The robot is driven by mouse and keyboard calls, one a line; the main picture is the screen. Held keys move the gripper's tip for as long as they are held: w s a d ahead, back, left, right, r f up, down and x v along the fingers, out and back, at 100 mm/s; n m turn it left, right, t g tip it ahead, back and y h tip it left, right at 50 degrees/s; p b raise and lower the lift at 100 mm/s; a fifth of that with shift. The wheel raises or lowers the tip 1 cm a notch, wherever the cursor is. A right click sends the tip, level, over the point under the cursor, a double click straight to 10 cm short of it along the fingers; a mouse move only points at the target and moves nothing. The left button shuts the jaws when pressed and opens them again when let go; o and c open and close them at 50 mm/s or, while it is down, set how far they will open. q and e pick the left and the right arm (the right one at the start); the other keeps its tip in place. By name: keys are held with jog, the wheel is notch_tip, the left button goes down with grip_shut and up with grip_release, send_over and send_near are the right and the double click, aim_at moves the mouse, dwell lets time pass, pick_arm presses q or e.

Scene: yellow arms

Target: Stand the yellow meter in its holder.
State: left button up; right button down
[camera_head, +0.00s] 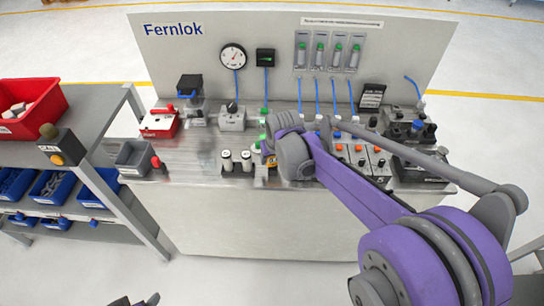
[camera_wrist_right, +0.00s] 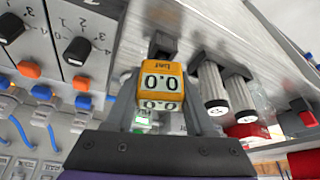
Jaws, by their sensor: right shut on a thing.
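The yellow meter (camera_wrist_right: 160,82) with a "0.0" display sits between the fingers of my right gripper (camera_wrist_right: 160,98) in the right wrist view. The right gripper is shut on it. In the head view my right gripper (camera_head: 270,155) is at the front of the bench, and only a small bit of yellow shows beneath it. A black block (camera_wrist_right: 162,45), possibly the holder, shows just beyond the meter; whether they touch is unclear. At the bottom left of the head view, dark tips (camera_head: 135,301) may belong to my left gripper; their state is unclear.
Two white-and-black cylinders (camera_wrist_right: 225,90) stand close beside the meter. A switch panel (camera_wrist_right: 75,40) with black knobs is on the other side. A shelf with bins stands at left.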

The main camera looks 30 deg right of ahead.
pick_arm(q)
jog(key=shift+s+f+b, duration=0.15)
jog(key=shift+f+b, duration=0.35)
jog(key=shift+f, duration=0.1)
pick_arm(e)
jog(key=shift+f, duration=0.85)
jog(key=shift+c, duration=0.9)
grip_release()
notch_tip(320, 180, up, 9)
jog(key=p, duration=0.5)
jog(key=shift+w+r, duration=0.1)
jog(key=shift+r, duration=0.1)
pick_arm(q)
notch_tip(320, 180, up, 7)
jog(key=w, duration=0.2)
jog(key=shift+w+t, duration=0.3)
pick_arm(e)
jog(key=shift+f, duration=0.2)
pick_arm(q)
jog(key=shift+s, duration=0.15)
